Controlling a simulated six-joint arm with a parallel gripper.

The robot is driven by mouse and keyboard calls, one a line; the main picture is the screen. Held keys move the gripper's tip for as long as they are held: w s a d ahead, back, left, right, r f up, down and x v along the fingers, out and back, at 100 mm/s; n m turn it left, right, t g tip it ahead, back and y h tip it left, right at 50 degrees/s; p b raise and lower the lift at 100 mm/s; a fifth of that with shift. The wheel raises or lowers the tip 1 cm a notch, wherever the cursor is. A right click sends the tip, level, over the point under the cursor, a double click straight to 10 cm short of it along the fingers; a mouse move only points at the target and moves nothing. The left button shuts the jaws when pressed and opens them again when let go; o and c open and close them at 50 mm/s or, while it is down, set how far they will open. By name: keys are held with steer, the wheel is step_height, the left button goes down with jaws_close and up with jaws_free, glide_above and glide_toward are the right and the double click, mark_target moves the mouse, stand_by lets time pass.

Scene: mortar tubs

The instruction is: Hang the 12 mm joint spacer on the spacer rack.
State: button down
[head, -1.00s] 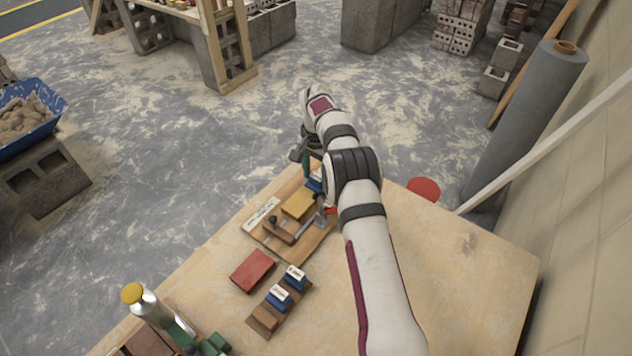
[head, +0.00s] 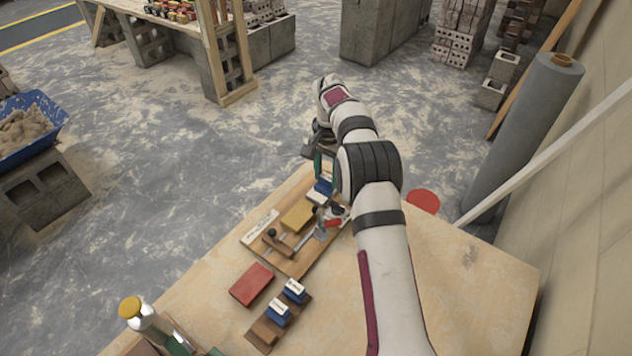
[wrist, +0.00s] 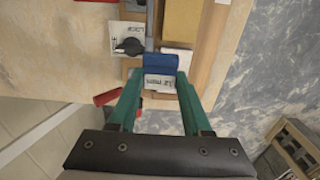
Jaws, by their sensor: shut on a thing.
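My gripper (wrist: 160,100) has green fingers that are shut on a blue spacer (wrist: 161,64). Its white label (wrist: 160,83) seems to read 12 mm. In the head view, my gripper (head: 318,172) is at the far end of the table, over the end of a wooden board, with the blue spacer (head: 320,187) below it. I cannot tell whether the spacer touches the board. A small wooden rack (head: 263,333) lies nearer on the table and bears two blue blocks (head: 278,312) with white labels.
The wooden board (head: 290,265) carries a yellow block (head: 297,215), a dark knob (wrist: 130,46) and a red-handled clamp (head: 333,222).

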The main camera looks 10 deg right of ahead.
steer(key=s+d+r, duration=0.4)
steer(key=d+r, duration=0.1)
steer(key=d, duration=0.2)
steer(key=s+a+r+n, duration=0.85)
steer(key=s+r, duration=0.35)
steer(key=s, duration=0.2)
steer(key=s+a+f+m, duration=0.8)
steer(key=s+a+f, duration=0.5)
steer(key=a+f, duration=0.4)
steer(key=shift+m, duration=0.25)
steer(key=shift+f, duration=3.2)
steer(key=shift+f, duration=0.1)
